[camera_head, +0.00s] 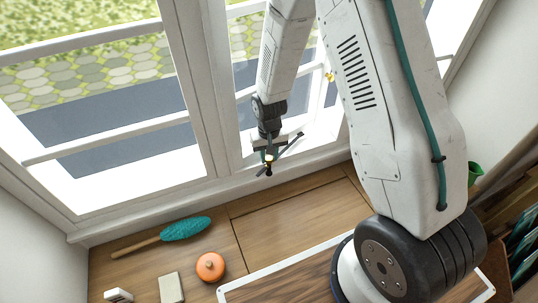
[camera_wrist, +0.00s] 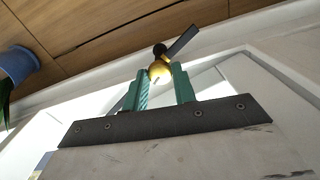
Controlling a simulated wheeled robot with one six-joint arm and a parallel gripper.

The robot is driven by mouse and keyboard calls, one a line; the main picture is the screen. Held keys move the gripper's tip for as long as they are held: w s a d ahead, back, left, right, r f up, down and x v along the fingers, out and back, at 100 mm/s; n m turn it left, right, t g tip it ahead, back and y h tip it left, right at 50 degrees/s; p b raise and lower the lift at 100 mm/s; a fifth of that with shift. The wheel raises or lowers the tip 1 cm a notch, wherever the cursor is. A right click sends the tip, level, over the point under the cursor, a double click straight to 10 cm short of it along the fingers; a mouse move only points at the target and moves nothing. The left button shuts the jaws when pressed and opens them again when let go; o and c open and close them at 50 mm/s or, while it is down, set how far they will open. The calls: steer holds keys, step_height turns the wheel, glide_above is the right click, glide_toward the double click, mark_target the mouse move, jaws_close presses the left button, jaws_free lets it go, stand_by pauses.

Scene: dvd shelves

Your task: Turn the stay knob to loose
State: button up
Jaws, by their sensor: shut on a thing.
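The stay knob (camera_wrist: 158,71) is a brass-yellow rounded piece between my two green fingertips in the wrist view. My gripper (camera_wrist: 160,78) is shut on it. A black ball end (camera_wrist: 159,50) shows just beyond the knob, and a flat dark grey stay bar (camera_wrist: 182,41) runs off to the upper right. In the head view my gripper (camera_head: 268,153) is at the window sill, with the dark stay bar (camera_head: 291,145) slanting beside it. The fingers cover part of the knob, and I cannot make out any mark of its setting.
The white window frame (camera_head: 200,90) stands close around my gripper. On the wooden surface below are a teal duster (camera_head: 187,228), an orange round object (camera_head: 210,266) and a beige block (camera_head: 171,288). A blue pot (camera_wrist: 17,63) shows at the wrist view's left edge.

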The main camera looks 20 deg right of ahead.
mark_target(269, 158)
steer(key=shift+n, duration=2.1)
steer(key=o, duration=1)
steer(key=shift+a, duration=0.1)
step_height(269, 158, up, 8)
steer(key=shift+f, duration=0.1)
